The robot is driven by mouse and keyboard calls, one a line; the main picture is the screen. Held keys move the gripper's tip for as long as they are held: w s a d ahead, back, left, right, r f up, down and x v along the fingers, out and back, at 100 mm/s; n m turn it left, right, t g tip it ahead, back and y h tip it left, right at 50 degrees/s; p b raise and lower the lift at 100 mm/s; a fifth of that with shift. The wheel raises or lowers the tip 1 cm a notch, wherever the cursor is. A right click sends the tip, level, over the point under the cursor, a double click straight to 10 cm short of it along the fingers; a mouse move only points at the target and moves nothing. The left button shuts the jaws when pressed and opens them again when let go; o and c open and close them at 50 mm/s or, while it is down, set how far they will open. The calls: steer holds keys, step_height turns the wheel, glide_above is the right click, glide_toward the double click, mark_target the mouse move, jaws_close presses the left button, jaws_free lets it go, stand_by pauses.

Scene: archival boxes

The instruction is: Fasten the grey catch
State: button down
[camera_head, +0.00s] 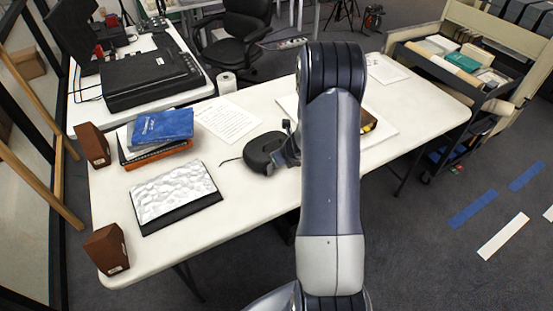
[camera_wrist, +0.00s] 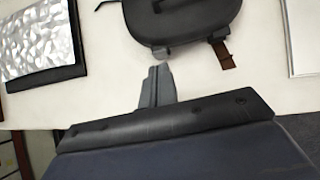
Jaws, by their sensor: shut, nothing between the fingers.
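The black rounded case (camera_head: 264,152) lies on the white table (camera_head: 250,215); it also shows at the top of the wrist view (camera_wrist: 185,20). A small grey catch (camera_wrist: 160,53) sits at the left of the case's near edge. A brown catch (camera_wrist: 223,52) hangs out from the right of that edge. My gripper (camera_wrist: 157,72) is shut and empty, its tips just short of the grey catch; I cannot tell if they touch.
A silvery crinkled sheet on a dark folder (camera_head: 175,193) lies left of the case. Blue and orange books (camera_head: 160,127) and brown blocks (camera_head: 106,248) stand farther left. Papers (camera_head: 228,119) lie behind. A white board (camera_head: 383,133) is partly behind my arm. The front table area is clear.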

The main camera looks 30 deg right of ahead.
steer(key=r+p, duration=0.1)
steer(key=r, duration=0.1)
steer(key=s+r+p, duration=0.1)
steer(key=r, duration=0.1)
steer(key=shift+s+d+r+p, duration=0.1)
steer(key=shift+r+p, duration=0.25)
steer(key=shift+r, duration=0.05)
steer(key=shift+f, duration=0.15)
steer(key=b, duration=0.7)
glide_toward(269, 169)
steer(key=x, duration=0.4)
steer(key=f+t+b, duration=0.1)
steer(key=b, duration=0.4)
steer(key=s+f+t+b, duration=0.1)
steer(key=b, duration=0.5)
steer(key=s+d+f+t+y+b, duration=0.1)
steer(key=f+b, duration=0.1)
steer(key=b, duration=0.3)
steer(key=f+t+b, duration=0.1)
steer(key=b, duration=0.4)
steer(key=s+f+t+b, duration=0.1)
steer(key=b, duration=0.3)
steer(key=shift+s+d+t+b, duration=0.2)
steer(key=shift+s+t+b, duration=0.15)
steer(key=shift+t, duration=0.05)
steer(key=shift+s+b, duration=0.1)
steer(key=shift+b, duration=0.45)
steer(key=shift+t, duration=0.3)
